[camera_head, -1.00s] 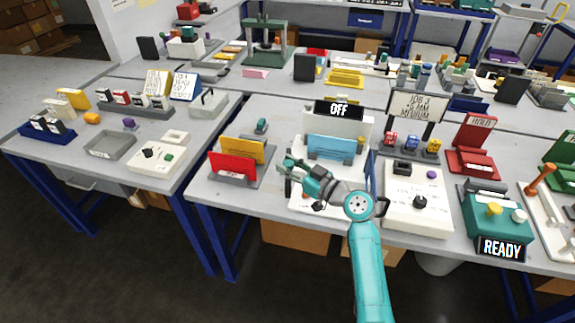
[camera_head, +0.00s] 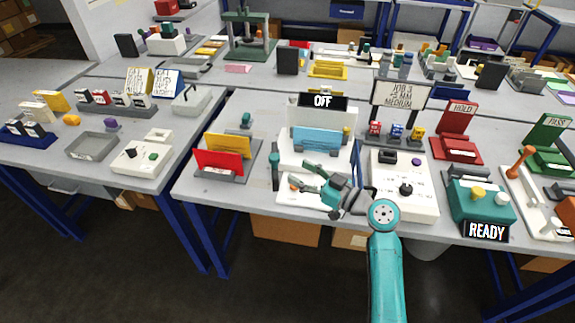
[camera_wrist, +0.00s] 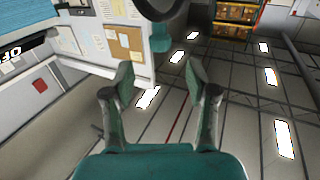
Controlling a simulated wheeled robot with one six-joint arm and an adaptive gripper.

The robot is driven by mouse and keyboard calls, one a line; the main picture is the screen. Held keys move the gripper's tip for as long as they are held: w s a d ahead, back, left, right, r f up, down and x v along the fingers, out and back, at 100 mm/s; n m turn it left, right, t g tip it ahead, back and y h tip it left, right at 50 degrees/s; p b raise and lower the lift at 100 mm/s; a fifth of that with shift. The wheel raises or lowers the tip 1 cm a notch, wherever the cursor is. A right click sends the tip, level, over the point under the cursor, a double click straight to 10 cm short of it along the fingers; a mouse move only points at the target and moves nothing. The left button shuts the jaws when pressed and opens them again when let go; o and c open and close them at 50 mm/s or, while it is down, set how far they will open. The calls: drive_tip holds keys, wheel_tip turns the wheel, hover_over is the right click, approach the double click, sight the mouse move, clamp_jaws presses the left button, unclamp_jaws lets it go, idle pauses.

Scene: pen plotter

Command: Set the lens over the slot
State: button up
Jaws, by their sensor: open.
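My gripper (camera_head: 298,178) is open and empty, pointing left over the front of the white plotter (camera_head: 312,153). Its spread fingers also show in the wrist view (camera_wrist: 160,80), with nothing between them. I cannot make out the slot.
Red and yellow panels (camera_head: 223,154) stand in a rack to the left. A white control box (camera_head: 404,190) with a black knob and a teal READY unit (camera_head: 481,205) sit to the right. A blue sheet (camera_head: 320,138) stands under the OFF sign (camera_head: 323,101).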

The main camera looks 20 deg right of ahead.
drive_tip(key=shift+v, duration=1.3)
drive_tip(key=shift+a+f, duration=0.1)
drive_tip(key=c, duration=0.5)
drive_tip(key=a+f, duration=0.1)
drive_tip(key=w+a+f+g+h, duration=0.1)
drive_tip(key=a+f+h, duration=0.1)
drive_tip(key=f, duration=0.1)
drive_tip(key=shift+w+n, duration=0.25)
drive_tip(key=shift+n, duration=0.05)
clamp_jaws()
drive_tip(key=n+t+h, duration=0.3)
drive_tip(key=n+h, duration=0.7)
approach(275, 160)
drive_tip(key=s+a, duration=0.1)
drive_tip(key=a, duration=0.6)
drive_tip(key=w+d, duration=0.5)
drive_tip(key=w, duration=0.4)
drive_tip(key=shift+w+d+f+m, duration=0.3)
drive_tip(key=shift+w+d+f, duration=0.05)
drive_tip(key=shift+d+f, duration=0.1)
